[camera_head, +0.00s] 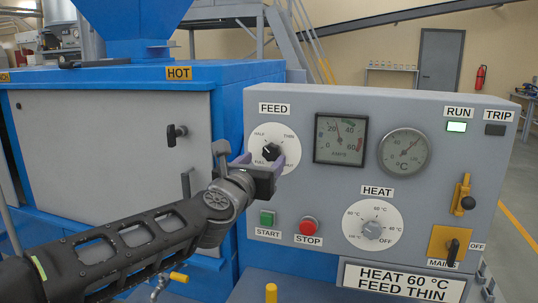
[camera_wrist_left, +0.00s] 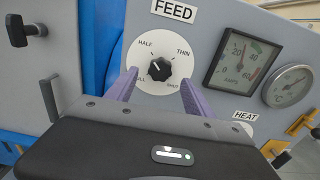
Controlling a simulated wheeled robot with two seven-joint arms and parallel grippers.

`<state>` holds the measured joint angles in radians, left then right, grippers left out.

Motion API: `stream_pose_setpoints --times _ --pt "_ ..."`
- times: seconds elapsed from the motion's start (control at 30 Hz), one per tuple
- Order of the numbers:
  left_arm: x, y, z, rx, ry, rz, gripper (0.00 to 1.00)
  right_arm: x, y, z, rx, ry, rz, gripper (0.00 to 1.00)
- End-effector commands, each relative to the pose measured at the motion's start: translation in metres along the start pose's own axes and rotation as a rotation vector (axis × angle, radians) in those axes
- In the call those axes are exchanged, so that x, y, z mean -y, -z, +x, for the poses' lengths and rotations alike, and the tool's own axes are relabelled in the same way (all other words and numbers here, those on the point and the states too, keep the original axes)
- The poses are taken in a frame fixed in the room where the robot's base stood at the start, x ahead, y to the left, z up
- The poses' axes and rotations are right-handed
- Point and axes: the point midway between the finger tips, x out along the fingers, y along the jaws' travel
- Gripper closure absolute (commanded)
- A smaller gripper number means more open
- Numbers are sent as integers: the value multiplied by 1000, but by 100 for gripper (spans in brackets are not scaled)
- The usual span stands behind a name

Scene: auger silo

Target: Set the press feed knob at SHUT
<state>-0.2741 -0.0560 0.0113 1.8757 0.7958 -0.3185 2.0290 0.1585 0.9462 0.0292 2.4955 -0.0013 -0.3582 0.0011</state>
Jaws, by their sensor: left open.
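The feed knob (camera_head: 271,150) is a small black knob on a white round dial (camera_head: 289,140) under the FEED label. It also shows in the left wrist view (camera_wrist_left: 160,70). The dial reads HALF upper left, THIN upper right, FULL lower left and SHUT lower right; which mark the knob points to is too small to tell. My left gripper (camera_head: 254,168) is in front of the dial's lower part. In the left wrist view, its purple fingers (camera_wrist_left: 159,80) are open, one on each side of the knob, apart from it. My right gripper is not in view.
The grey panel also holds two gauges (camera_head: 341,139), a HEAT dial (camera_head: 372,230), a green START button (camera_head: 267,218), a red STOP button (camera_head: 308,226) and yellow-plated switches (camera_head: 449,246). A sign (camera_head: 404,281) reads HEAT 60 °C, FEED THIN. A blue machine (camera_head: 228,75) stands left.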

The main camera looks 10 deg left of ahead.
Motion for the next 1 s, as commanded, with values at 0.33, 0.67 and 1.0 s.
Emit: stream_pose_setpoints --times 0.33,0.67,1.0 --pt "0 0 45 -1 1 0 39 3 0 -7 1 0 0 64" --pt "0 0 48 0 1 1 41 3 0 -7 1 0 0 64" --pt "0 0 48 0 1 1 68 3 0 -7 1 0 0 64"
